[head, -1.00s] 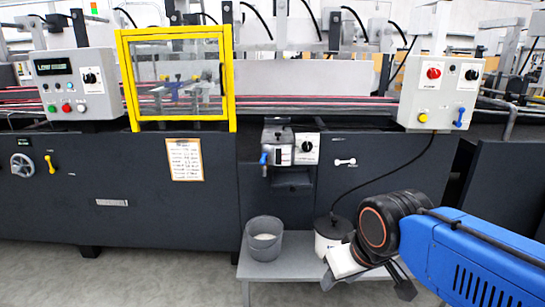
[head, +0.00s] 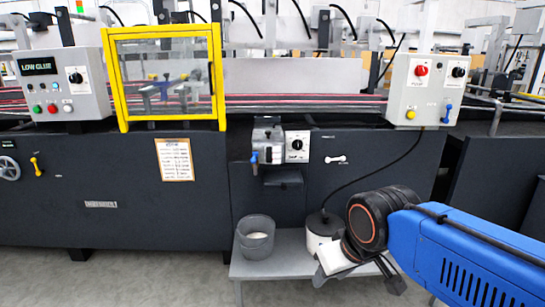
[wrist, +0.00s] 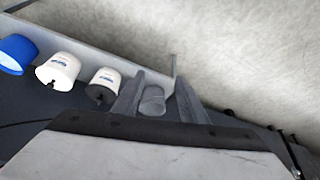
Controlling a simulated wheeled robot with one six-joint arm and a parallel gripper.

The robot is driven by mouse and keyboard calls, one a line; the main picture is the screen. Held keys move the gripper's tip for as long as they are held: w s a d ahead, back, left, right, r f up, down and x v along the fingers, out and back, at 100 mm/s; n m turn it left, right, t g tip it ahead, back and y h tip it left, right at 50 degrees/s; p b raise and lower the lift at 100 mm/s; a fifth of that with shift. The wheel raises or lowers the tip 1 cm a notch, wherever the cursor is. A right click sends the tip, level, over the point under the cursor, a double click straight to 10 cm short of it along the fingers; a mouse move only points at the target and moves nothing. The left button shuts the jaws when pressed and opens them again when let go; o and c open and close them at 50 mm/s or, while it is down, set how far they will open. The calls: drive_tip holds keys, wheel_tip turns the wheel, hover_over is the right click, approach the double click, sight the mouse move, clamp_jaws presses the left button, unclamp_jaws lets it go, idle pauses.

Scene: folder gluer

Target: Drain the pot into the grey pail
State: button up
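The glue pot (head: 268,137) is mounted on the front of the dark machine in the head view, with a blue-handled drain lever (head: 254,157) at its left side. The grey pail (head: 256,243) stands upright on the low bench, left of and below the pot's level, with something pale inside. My gripper (head: 358,278) is low at the bench's right part, to the right of the pail.
A white container (head: 320,229) with a cable stands right of the pail on the grey bench (head: 240,268). In the wrist view white containers (wrist: 58,70) and a blue one (wrist: 15,54) line up. A control knob box (head: 297,146) adjoins the pot. A panel reads LOW GLUE (head: 38,67).

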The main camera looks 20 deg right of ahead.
drive_tip(key=w+a+r+m+t+y, duration=0.1)
drive_tip(key=w+a+m+t, duration=0.35)
drive_tip(key=w, duration=0.75)
drive_tip(key=m+t+h, duration=0.5)
drive_tip(key=m+t, duration=0.3)
drive_tip(key=m, duration=2.2)
approach(253, 161)
drive_tip(key=x, duration=1.1)
drive_tip(key=shift+w+d, duration=0.1)
drive_tip(key=shift+w, duration=0.1)
clamp_jaws()
